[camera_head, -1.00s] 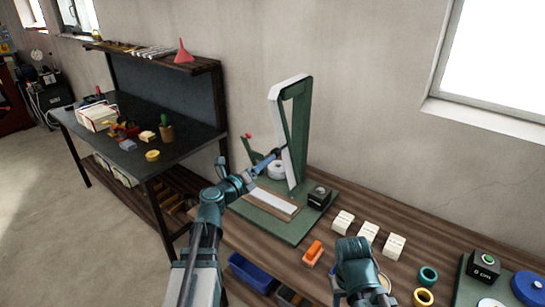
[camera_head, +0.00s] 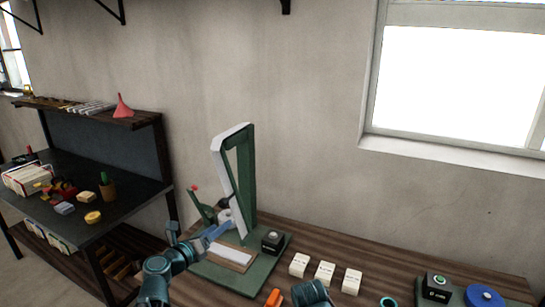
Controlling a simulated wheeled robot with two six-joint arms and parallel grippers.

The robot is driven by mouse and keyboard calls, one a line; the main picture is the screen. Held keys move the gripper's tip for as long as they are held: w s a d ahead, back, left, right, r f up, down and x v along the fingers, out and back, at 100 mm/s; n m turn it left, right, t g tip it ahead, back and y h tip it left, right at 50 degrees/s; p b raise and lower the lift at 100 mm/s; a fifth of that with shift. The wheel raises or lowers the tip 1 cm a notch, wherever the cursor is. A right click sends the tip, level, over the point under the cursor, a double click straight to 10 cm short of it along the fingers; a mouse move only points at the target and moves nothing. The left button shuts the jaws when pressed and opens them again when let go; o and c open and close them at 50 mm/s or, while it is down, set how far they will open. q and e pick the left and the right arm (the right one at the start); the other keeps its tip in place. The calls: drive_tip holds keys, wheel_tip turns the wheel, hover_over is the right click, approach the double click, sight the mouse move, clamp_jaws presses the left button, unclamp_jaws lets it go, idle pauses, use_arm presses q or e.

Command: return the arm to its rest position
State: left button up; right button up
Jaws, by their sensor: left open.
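My left arm comes in from the lower left. Its left gripper (camera_head: 222,229) is open and sits at the near side of the green stand, beside the white roll; a gap between them cannot be made out. The stand (camera_head: 248,180) has a tall white and green upright on a green base (camera_head: 262,268).
On the wooden bench (camera_head: 400,268) are a black box (camera_head: 271,241), several white blocks (camera_head: 325,272), an orange piece (camera_head: 274,298), a black button box (camera_head: 437,286) and a blue disc (camera_head: 484,297). A dark workbench (camera_head: 130,200) with small items stands left. A wall and window lie behind.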

use_arm(q)
drive_tip(key=s+d+f+m+g+h, duration=0.1)
drive_tip(key=s+d+f+m+g, duration=0.5)
drive_tip(key=d+m, duration=0.4)
drive_tip(key=s+d+f+m+g, duration=0.45)
drive_tip(key=d+f+m, duration=0.35)
drive_tip(key=m, duration=0.5)
drive_tip(key=s+f+m+g+y, duration=0.2)
drive_tip(key=s+m+y, duration=0.2)
drive_tip(key=m, duration=0.5)
drive_tip(key=s+a+f+m+g+y, duration=0.1)
drive_tip(key=s+f+m+g+y, duration=0.2)
drive_tip(key=s+m, duration=0.6)
drive_tip(key=shift+a+f+m+y, duration=0.2)
drive_tip(key=shift+f+m+y, duration=0.1)
drive_tip(key=shift+y, duration=0.7)
drive_tip(key=shift+w, duration=0.1)
drive_tip(key=shift+c, duration=0.2)
